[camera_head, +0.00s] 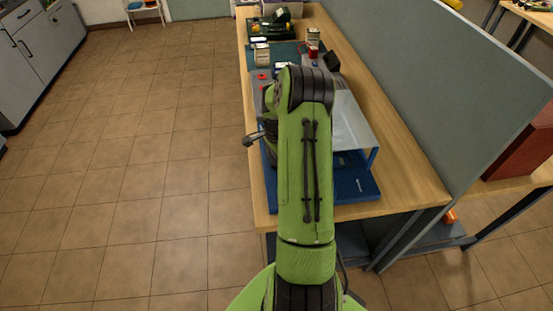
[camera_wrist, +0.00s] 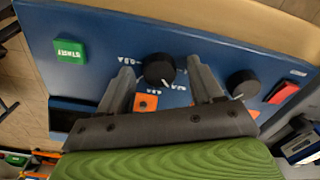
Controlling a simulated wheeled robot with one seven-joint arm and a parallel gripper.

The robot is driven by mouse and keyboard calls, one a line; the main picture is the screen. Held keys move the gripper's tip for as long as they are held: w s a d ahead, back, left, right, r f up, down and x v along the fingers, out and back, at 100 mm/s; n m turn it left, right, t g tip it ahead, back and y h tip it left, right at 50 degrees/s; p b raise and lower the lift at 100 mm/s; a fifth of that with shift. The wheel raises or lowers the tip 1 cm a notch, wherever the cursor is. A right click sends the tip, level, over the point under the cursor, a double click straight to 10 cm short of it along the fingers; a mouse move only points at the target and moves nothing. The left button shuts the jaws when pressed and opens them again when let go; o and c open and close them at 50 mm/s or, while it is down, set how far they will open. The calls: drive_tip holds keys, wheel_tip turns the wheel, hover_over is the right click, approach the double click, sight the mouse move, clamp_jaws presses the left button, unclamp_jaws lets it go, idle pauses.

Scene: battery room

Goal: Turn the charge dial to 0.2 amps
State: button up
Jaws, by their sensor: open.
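In the wrist view a blue panel (camera_wrist: 110,35) fills much of the picture, its lettering upside down. A round black dial (camera_wrist: 158,69) with a pale pointer mark sits between the fingers of my gripper (camera_wrist: 161,66). The fingers are open, one on each side of the dial; I cannot tell whether they touch it. A second black dial (camera_wrist: 243,83) is to the right, outside the fingers. The labels are too small to tell which dial is for charge or its setting. In the head view my arm hides the gripper and dials; a blue unit (camera_head: 348,191) shows beside it.
The panel also has a green START button (camera_wrist: 70,50), a red switch (camera_wrist: 283,91) and an orange square (camera_wrist: 146,102). In the head view the wooden bench (camera_head: 405,165) carries several small items farther back. A grey partition (camera_head: 430,90) stands on the right; the tiled floor at left is clear.

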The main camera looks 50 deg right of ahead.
sight(276, 162)
drive_tip(key=shift+r, duration=0.1)
wheel_tip(276, 162, up, 16)
drive_tip(key=p, duration=0.1)
drive_tip(key=shift+f, duration=0.25)
